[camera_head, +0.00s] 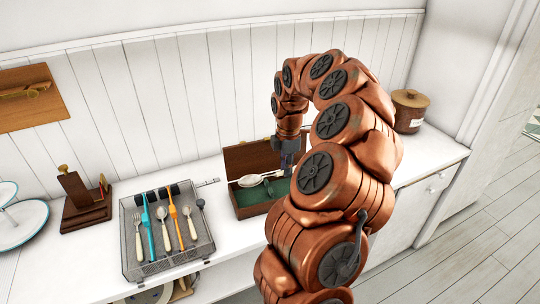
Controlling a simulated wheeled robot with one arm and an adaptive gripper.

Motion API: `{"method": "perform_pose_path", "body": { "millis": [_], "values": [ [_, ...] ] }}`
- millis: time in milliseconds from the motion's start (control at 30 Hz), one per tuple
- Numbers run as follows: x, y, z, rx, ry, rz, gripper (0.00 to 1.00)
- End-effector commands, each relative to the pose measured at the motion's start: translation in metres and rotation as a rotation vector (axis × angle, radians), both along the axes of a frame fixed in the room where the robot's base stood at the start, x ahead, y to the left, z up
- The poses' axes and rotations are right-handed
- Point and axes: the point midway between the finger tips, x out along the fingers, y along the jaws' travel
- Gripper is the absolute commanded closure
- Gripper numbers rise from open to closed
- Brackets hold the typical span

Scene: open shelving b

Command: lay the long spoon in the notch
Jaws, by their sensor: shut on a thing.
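A wooden box (240,204) with a green lining and a raised lid stands on the white counter. My gripper (287,168) points down over the right part of this box and is shut on the long spoon (250,181). The spoon is silvery, with its bowl to the left and its handle running right to my fingers. It lies roughly level over or in the box; whether it touches the lining is not clear. My arm hides the right end of the box and perhaps the end of the handle. I cannot make out the notch.
A grey mesh tray (133,262) left of the box holds several pieces of cutlery. A wooden stand (86,212) and a tiered plate stand (22,222) are further left. A brown lidded jar (410,112) stands behind my arm at right.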

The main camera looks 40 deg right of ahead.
Motion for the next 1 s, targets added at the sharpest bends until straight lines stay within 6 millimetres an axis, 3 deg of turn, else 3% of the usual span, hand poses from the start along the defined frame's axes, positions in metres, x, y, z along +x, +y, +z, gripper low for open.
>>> {"method": "perform_pose_path", "body": {
  "millis": [600,1000],
  "values": [
    [-0.005,-0.007,-0.001,0.000,-0.002,-0.010,1.00],
    [-0.004,-0.006,-0.024,0.000,-0.002,-0.007,1.00]
  ]
}}
